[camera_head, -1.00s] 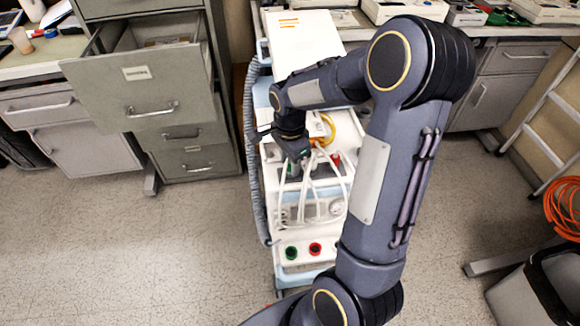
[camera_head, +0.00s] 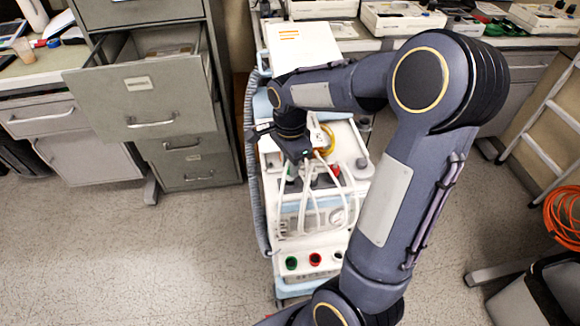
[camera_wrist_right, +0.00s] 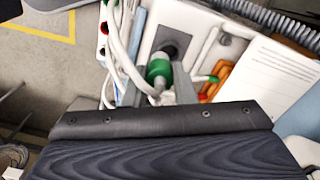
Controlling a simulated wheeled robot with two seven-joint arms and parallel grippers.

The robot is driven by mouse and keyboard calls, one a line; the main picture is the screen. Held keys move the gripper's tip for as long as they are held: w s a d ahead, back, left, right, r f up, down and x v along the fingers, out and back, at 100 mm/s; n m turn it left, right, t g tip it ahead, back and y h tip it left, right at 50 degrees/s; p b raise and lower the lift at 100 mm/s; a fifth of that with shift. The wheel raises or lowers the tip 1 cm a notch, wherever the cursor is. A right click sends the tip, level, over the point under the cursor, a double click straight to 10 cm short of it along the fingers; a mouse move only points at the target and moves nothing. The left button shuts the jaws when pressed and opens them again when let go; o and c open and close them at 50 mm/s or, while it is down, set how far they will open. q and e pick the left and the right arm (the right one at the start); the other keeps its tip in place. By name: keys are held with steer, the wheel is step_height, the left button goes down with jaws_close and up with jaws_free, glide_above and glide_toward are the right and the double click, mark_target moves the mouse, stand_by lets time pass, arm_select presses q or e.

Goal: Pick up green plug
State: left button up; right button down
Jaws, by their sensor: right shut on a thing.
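The green plug (camera_wrist_right: 159,68) is in the right wrist view, between the two fingers of my right gripper (camera_wrist_right: 158,88), which is shut on it. A white cable runs from the plug. A dark round opening (camera_wrist_right: 178,46) in the pale pump cart lies just behind its far end; I cannot tell whether the plug is still inside it. In the head view my right gripper (camera_head: 300,165) points down over the cart's top, and a bit of green (camera_head: 292,173) shows beside it. The arm and white cables hide much there. My left gripper is not in view.
The pump cart (camera_head: 312,268) has green (camera_head: 291,263) and red (camera_head: 315,259) ports on its front. A red plug (camera_head: 335,170) and yellow tubing (camera_head: 328,138) are near my gripper. An open cabinet drawer (camera_head: 140,95) juts out left. Floor (camera_head: 150,260) in front is clear.

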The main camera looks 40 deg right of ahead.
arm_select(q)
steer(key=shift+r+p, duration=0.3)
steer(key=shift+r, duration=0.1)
arm_select(e)
steer(key=s+a+r, duration=0.7)
steer(key=s+r, duration=0.1)
steer(key=s, duration=0.2)
steer(key=shift+a, duration=0.25)
steer(key=shift+r, duration=0.1)
